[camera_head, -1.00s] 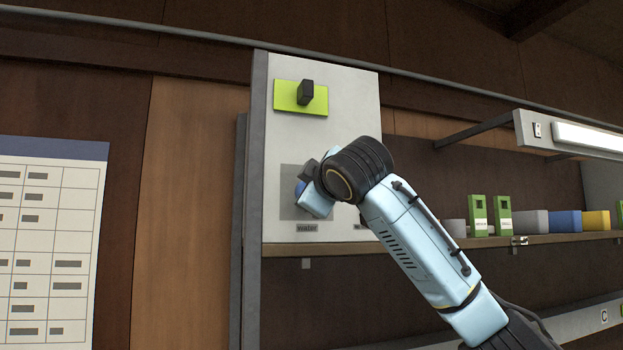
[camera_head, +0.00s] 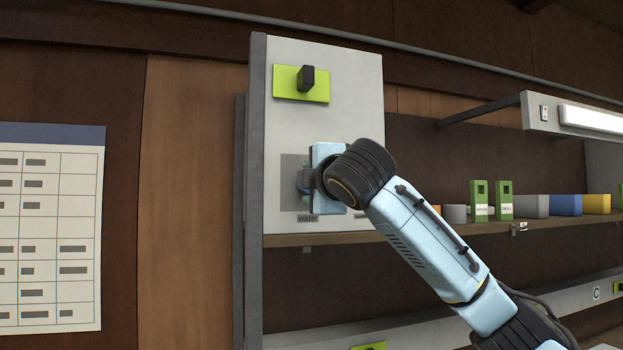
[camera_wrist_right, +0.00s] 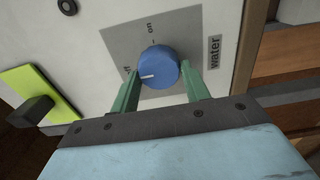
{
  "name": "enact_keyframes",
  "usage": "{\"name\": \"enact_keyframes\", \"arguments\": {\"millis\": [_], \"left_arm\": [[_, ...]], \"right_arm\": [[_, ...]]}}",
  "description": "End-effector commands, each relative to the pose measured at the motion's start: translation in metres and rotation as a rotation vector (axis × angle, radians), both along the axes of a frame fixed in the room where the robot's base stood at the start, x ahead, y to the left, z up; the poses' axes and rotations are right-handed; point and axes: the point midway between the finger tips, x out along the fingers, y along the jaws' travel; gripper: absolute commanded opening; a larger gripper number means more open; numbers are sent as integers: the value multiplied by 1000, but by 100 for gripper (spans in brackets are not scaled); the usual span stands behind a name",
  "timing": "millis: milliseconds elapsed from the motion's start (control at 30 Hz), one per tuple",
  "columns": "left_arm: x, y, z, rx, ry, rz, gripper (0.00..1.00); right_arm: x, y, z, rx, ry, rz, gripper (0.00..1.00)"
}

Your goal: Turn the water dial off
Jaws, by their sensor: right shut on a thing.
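The water dial (camera_wrist_right: 158,67) is a round blue knob on a grey square plate (camera_wrist_right: 120,45). In the right wrist view its white line points left, toward a partly hidden label beside the left finger. The "on" mark is at the plate's upper edge, and the "water" label (camera_wrist_right: 214,52) is to the right. My right gripper (camera_wrist_right: 160,78) has its green fingers on either side of the dial and is shut on it. In the head view my right wrist hides most of the dial. My left gripper is not in view.
A yellow-green plate with a black switch (camera_head: 307,78) is above the dial on the white panel (camera_head: 350,105). Shelves with green boxes (camera_head: 479,203) and colored bins are to the right. A printed chart (camera_head: 50,230) hangs at left.

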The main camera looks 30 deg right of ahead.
Motion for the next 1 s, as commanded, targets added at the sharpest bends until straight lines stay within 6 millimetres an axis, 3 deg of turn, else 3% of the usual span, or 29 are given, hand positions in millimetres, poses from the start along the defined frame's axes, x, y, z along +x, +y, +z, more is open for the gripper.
{"name": "enact_keyframes", "arguments": {"millis": [367,400,533,867,1000], "left_arm": [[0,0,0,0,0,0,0],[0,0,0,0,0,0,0],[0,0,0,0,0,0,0],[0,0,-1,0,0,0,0],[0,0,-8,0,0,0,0]], "right_arm": [[0,0,-1,-6,1,0,23],[0,0,-1,-6,1,0,49],[0,0,0,-6,1,0,66],[-2,1,0,-4,0,1,67],[-17,5,-1,-5,-3,1,67]]}}
